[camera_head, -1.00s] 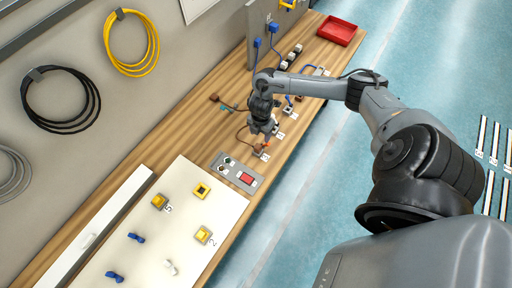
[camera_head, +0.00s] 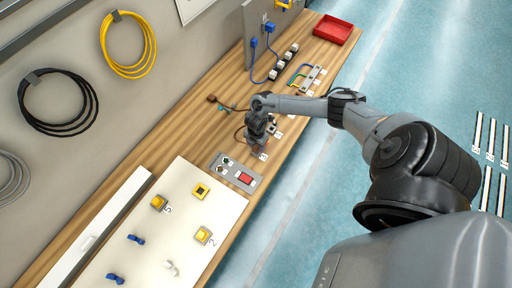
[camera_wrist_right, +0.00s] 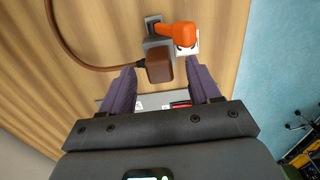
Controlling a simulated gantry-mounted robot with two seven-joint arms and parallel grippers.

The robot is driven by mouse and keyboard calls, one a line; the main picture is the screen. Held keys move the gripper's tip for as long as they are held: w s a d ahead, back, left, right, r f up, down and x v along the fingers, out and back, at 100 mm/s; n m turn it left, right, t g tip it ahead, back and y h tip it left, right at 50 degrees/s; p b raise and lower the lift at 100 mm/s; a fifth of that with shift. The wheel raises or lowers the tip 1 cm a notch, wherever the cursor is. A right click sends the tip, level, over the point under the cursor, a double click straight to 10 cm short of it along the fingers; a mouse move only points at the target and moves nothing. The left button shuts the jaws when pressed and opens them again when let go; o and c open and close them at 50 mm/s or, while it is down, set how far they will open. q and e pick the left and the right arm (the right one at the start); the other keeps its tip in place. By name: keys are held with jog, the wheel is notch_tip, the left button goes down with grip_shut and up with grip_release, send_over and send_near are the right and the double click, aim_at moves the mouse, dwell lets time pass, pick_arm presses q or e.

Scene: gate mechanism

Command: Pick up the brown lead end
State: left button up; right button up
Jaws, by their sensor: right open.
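The brown lead end (camera_wrist_right: 160,65) is a block-shaped brown plug with a brown cable curving off to the left in the right wrist view. It lies beside a grey block with an orange plug or knob (camera_wrist_right: 175,33) on it. My right gripper (camera_wrist_right: 161,76) is open, its two dark fingers on either side of the brown lead end, with small gaps showing. In the head view my right gripper (camera_head: 256,146) hangs low over the bench and hides most of the lead end. My left gripper is not in view.
A grey control box with a red switch (camera_head: 245,178) sits just beside the gripper. A white board (camera_head: 190,225) with yellow and blue parts fills the near bench. Another brown piece (camera_head: 212,98) lies behind. Several sockets and a red tray (camera_head: 334,30) stand further along.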

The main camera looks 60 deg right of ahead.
aim_at(256, 146)
jog(key=shift+f, duration=0.1)
jog(key=shift+c, duration=0.8)
grip_shut()
jog(key=shift+r, duration=0.5)
notch_tip(256, 146, up, 3)
jog(key=shift+f, duration=0.1)
jog(key=s+d+r+b, duration=0.3)
jog(key=d+r, duration=0.4)
jog(key=d, duration=0.4)
jog(key=shift+d+r, duration=0.15)
